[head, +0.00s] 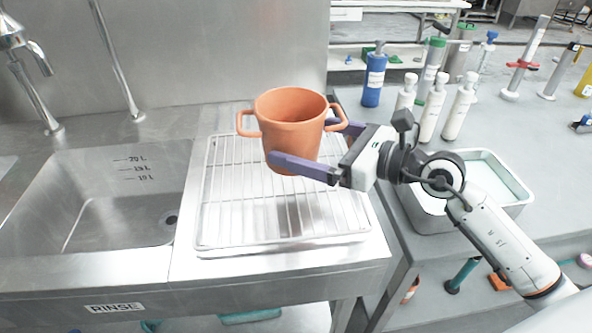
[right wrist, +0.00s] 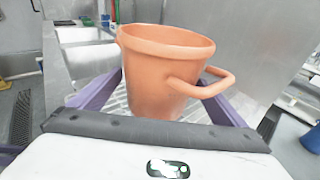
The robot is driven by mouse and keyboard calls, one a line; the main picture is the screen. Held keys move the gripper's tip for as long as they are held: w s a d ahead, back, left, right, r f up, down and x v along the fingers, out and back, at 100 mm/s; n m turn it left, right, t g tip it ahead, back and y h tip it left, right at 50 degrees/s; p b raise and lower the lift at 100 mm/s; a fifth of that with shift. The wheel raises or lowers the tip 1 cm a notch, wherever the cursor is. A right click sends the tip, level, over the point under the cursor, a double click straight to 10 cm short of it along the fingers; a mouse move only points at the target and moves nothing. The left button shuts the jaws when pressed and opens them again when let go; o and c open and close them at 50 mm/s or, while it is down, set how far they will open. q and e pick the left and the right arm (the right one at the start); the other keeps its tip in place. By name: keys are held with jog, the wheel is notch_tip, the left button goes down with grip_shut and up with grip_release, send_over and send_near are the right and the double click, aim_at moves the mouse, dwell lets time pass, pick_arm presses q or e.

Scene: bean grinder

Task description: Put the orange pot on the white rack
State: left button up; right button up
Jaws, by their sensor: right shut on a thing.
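The orange pot (head: 291,118) is upright, with a handle on each side, over the back part of the white rack (head: 222,211). I cannot tell whether its base touches the wires. The rack lies flat on the steel counter right of the sink. My right gripper (head: 302,142) has its purple fingers on either side of the pot and is shut on it. In the right wrist view the pot (right wrist: 160,75) fills the middle between the fingers, with one handle toward the camera. My left gripper is not in view.
A steel sink (head: 120,200) marked RINSE is left of the rack, with a tap (head: 38,95) behind it. A metal tray (head: 485,170) and white bottles (head: 433,108) stand on the grey table to the right. The rack's front half is bare.

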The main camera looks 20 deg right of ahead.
notch_tip(320, 180, down, 6)
jog(key=shift+r+b, duration=0.15)
jog(key=shift+b, duration=0.6)
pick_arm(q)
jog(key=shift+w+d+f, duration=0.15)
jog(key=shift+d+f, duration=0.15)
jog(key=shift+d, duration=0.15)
pick_arm(e)
jog(key=shift+f, duration=0.25)
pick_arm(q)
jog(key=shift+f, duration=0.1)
pick_arm(e)
jog(key=shift+f, duration=0.1)
jog(key=o, duration=0.9)
jog(key=shift+f, duration=0.2)
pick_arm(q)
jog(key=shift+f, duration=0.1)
pick_arm(e)
jog(key=shift+o, duration=0.5)
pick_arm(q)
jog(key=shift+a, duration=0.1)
pick_arm(e)
jog(key=shift+r, duration=0.1)
